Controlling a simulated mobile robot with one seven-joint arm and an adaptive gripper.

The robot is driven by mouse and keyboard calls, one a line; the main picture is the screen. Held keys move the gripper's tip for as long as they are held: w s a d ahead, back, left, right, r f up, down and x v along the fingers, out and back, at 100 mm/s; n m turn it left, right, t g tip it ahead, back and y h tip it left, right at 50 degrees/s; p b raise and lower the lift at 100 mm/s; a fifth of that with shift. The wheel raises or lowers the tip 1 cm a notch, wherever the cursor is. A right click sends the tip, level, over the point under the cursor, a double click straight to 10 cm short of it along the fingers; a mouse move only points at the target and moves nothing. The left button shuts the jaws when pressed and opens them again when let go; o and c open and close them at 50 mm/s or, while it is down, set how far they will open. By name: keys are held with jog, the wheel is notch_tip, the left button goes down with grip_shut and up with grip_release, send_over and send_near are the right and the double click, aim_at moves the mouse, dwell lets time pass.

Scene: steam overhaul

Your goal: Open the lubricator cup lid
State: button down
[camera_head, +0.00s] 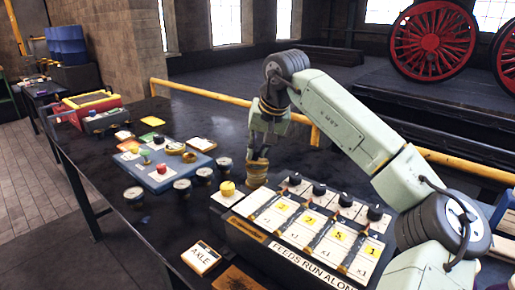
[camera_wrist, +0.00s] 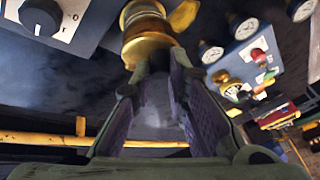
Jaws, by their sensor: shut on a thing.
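The brass lubricator cup (camera_head: 257,177) stands on the dark bench, just left of the control panel's back corner. In the wrist view the cup (camera_wrist: 145,22) is at the top, with its wide gold lid (camera_wrist: 150,48) facing my fingers. My gripper (camera_head: 262,150) points down over the cup from above. In the wrist view my gripper's fingertips (camera_wrist: 158,66) come together at the lid and are shut on it. The exact part of the lid they grip is hidden by the fingers. The lid looks seated on the cup.
A control panel (camera_head: 295,237) with black knobs and yellow number cards stands close on the right. Several round gauges (camera_head: 182,187) and a blue-grey board (camera_head: 160,172) with coloured knobs lie to the left. A yellow rail (camera_head: 215,97) runs behind the bench.

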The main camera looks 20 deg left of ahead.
jog(key=shift+w+d+r+g, duration=0.1)
jog(key=shift+w+r+g, duration=0.1)
jog(key=shift+g, duration=0.1)
jog(key=shift+w+d+r+m+g+y+p, duration=0.15)
jog(key=shift+w+m+g+y+p, duration=0.15)
jog(key=shift+g, duration=0.3)
jog(key=shift+w+d+r+m+g+y+p, duration=0.1)
jog(key=shift+w+g+y, duration=0.1)
jog(key=shift+w+g, duration=0.3)
jog(key=shift+w+d+r+m+g+y, duration=0.15)
jog(key=shift+w+g+y, duration=0.15)
jog(key=shift+g, duration=0.3)
jog(key=shift+w+d+f+m+g+y, duration=0.15)
jog(key=shift+w+g, duration=0.15)
jog(key=shift+g, duration=0.3)
jog(key=shift+w+d+r+m+g+y, duration=0.1)
jog(key=shift+w+g+y, duration=0.2)
jog(key=shift+g, duration=0.3)
jog(key=c, duration=1.6)
grip_release()
jog(key=shift+o, duration=0.2)
